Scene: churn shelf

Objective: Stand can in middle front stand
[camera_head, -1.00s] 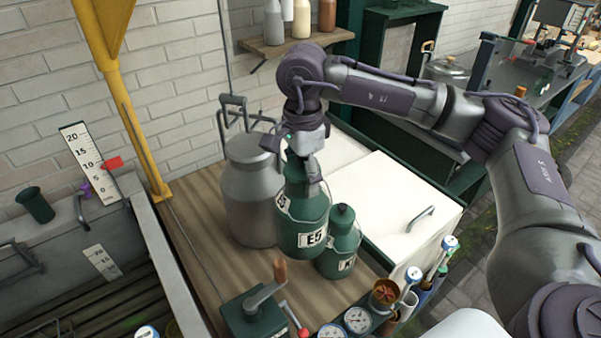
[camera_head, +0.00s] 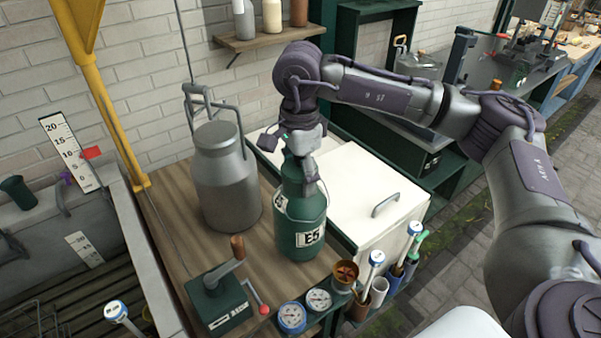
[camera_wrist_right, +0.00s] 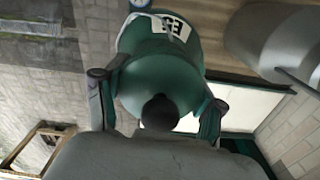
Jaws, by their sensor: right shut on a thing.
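My right gripper (camera_head: 299,165) is shut on the upper part of a green can (camera_head: 301,220) with a white E5 label. In the right wrist view the can (camera_wrist_right: 160,75) sits between both fingers, its dark cap (camera_wrist_right: 160,112) near the palm. The can hangs upright at the right side of the wooden top (camera_head: 165,215); I cannot tell whether its base touches anything. I cannot pick out a middle front stand; the can hides the surface behind it. My left gripper is out of view.
A grey metal churn (camera_head: 225,180) stands left of the can. A white cabinet (camera_head: 370,195) is behind and right. In front are a green crank box (camera_head: 218,305), gauges (camera_head: 319,299), a brass cup (camera_head: 345,273) and cups with brushes (camera_head: 378,290).

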